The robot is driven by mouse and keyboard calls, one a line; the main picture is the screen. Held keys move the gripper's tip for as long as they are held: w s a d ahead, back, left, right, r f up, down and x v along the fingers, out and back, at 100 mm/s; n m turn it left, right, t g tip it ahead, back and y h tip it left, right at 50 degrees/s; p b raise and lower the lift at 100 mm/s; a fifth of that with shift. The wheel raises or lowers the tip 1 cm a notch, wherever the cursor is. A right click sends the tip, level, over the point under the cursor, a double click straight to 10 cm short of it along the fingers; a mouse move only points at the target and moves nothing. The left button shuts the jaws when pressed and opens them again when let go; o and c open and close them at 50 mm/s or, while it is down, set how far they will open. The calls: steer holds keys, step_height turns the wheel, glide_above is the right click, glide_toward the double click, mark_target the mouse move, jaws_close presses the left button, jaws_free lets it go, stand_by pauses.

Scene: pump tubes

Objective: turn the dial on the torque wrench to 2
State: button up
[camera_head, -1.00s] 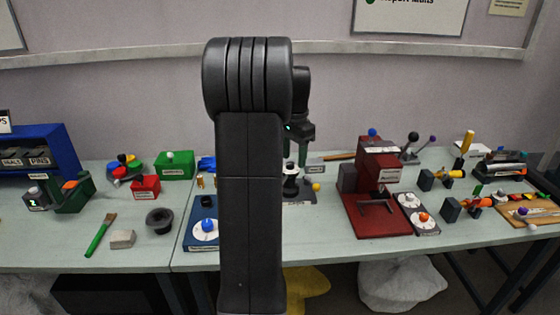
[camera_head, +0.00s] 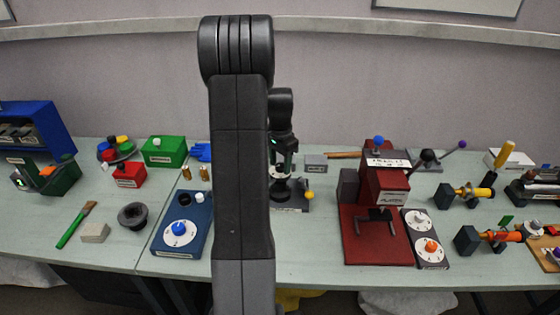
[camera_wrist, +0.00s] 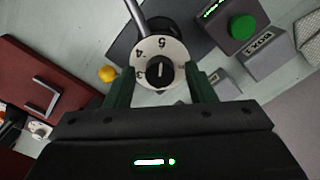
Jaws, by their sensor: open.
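In the wrist view a white numbered dial (camera_wrist: 172,48) with a black centre knob (camera_wrist: 160,71) lies between my fingers. The numbers 3, 4 and 5 can be read; the lower part is hard to read. A pale line on the knob points roughly up, near 5. A grey metal rod (camera_wrist: 138,15) runs from the dial's upper left, on a dark base. My gripper (camera_wrist: 161,84) is open, one green finger on each side of the dial; I cannot tell whether they touch it. In the head view my gripper (camera_head: 283,158) points down at the dark fixture, partly hidden by my arm.
A yellow ball (camera_wrist: 107,74) sits just left of the dial. A grey box with a green button (camera_wrist: 242,28) is at the right. In the head view a red press (camera_head: 376,220) stands to the right and a blue dial box (camera_head: 196,215) to the left.

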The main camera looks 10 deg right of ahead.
steer(key=c, duration=1)
